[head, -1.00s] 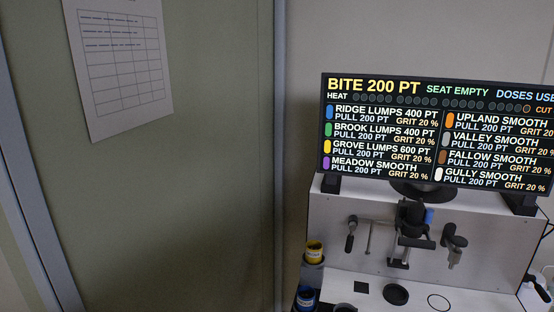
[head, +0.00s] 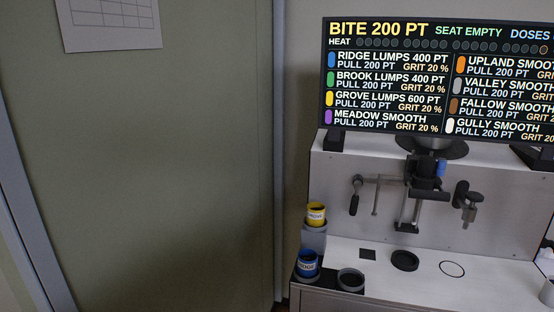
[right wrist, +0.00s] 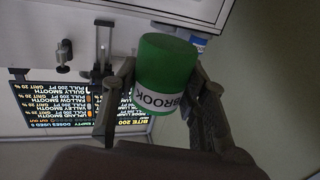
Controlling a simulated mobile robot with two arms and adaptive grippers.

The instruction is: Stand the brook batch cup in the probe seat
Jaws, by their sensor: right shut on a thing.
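The green brook batch cup (right wrist: 162,75), with a white BROOK label, is between the fingers of my right gripper (right wrist: 160,95) in the right wrist view. The gripper is shut on it, and that view is upside down. The cup and both grippers are out of the head view. The soil analyser (head: 335,180) stands at the right of the head view. Its screen (head: 440,80) reads SEAT EMPTY and lists brook lumps 400 pt with a green mark. A black round pad (head: 404,261) lies on the white deck, but I cannot tell whether it is the probe seat.
A yellow cup (head: 316,214) stands on a grey holder at the analyser's left. A blue cup (head: 307,263) and a dark open ring (head: 350,280) are in front of it. A probe fixture (head: 424,185) and a side lever (head: 467,205) stick out of the front panel.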

